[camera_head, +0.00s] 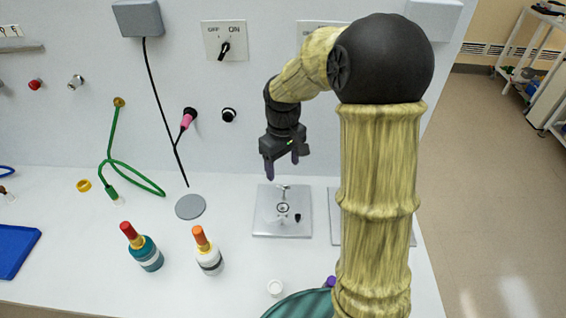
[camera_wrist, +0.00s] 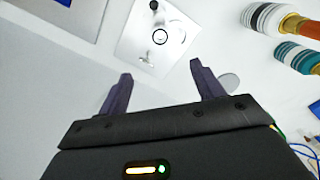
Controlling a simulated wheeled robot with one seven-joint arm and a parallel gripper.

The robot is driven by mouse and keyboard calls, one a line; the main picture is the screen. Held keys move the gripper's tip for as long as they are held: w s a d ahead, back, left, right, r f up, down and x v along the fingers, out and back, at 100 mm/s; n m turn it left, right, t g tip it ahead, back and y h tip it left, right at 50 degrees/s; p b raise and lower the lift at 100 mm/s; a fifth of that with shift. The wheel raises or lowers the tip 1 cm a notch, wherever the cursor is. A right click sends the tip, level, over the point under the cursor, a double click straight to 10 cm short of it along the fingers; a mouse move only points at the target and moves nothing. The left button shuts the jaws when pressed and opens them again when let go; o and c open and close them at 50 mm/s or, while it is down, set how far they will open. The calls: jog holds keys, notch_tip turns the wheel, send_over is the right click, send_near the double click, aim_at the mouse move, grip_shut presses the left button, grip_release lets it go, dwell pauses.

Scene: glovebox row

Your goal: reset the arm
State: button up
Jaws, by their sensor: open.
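My arm rises at the right of the head view in a yellowish sleeve and bends over at a dark joint. My gripper (camera_head: 282,168) hangs from it, pointing down, above the back of a square metal plate (camera_head: 264,226) on the white bench. Its two dark purple fingers stand apart with nothing between them. The wrist view shows the same open gripper (camera_wrist: 162,84), with the plate (camera_wrist: 131,42) and its small fittings beyond the fingertips. The gripper touches nothing that I can see.
Two bottles, one teal (camera_head: 149,258) and one white (camera_head: 209,260), stand front left of the plate. A grey disc (camera_head: 190,207) lies behind them. A green hose (camera_head: 112,140) and a black cable (camera_head: 160,95) hang from the wall. A switch panel (camera_head: 224,41) is behind.

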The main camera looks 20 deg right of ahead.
dwell(0.3)
jog(key=s+f+m+t, duration=0.1)
jog(key=s+m, duration=0.4)
jog(key=s, duration=0.9)
jog(key=shift+s+f+t, duration=0.15)
jog(key=shift+f+t, duration=0.15)
jog(key=shift+t, duration=0.5)
